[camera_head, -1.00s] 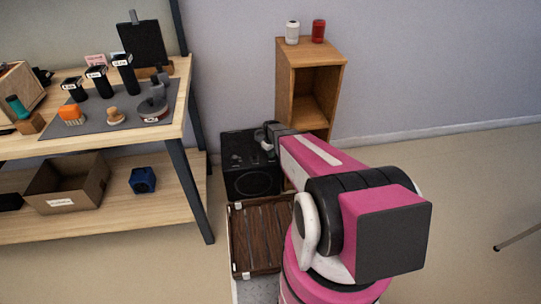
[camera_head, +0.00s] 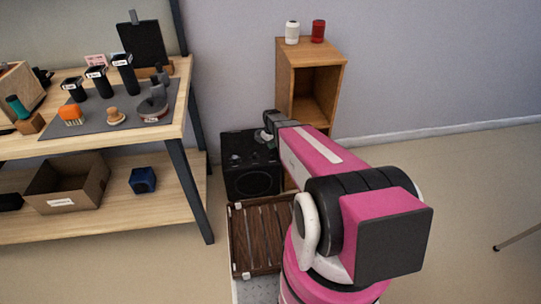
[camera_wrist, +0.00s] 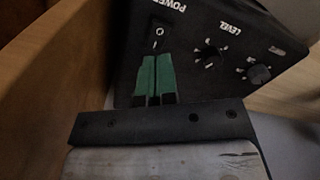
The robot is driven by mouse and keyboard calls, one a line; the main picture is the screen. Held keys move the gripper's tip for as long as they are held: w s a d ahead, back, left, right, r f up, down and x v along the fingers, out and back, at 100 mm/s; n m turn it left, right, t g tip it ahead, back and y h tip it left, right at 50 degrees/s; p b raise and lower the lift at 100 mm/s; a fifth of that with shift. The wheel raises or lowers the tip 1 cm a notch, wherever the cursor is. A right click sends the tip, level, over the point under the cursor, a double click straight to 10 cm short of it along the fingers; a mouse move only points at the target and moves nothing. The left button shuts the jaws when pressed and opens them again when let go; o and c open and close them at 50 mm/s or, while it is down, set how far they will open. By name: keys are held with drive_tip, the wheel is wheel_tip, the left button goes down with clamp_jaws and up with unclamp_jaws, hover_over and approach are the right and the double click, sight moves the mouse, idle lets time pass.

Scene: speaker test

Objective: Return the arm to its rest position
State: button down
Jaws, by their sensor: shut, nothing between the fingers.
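My pink and black arm reaches from the lower right toward a black speaker (camera_head: 248,182) on the floor beside the wooden cabinet. My gripper (camera_wrist: 156,72) has two green finger pads pressed together with nothing between them. In the wrist view it lies over the speaker's control panel (camera_wrist: 215,72), just below the power rocker switch (camera_wrist: 163,34) in the picture. I cannot tell whether it touches the panel or which way the switch is set. In the head view, the end of my arm (camera_head: 270,124) shows above the speaker, and the fingers are too small to make out.
A narrow wooden cabinet (camera_head: 284,90) with a white can (camera_head: 292,33) and a red can (camera_head: 318,32) stands close behind my arm. A dark slatted wooden crate (camera_head: 262,238) is in front of the speaker. A workbench (camera_head: 180,98) is at left. The right floor is largely clear.

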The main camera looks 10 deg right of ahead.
drive_tip(key=shift+r, duration=0.3)
drive_tip(key=s+r+m, duration=0.6)
drive_tip(key=s+r, duration=1.1)
drive_tip(key=s, duration=0.4)
drive_tip(key=shift+s+r, duration=0.15)
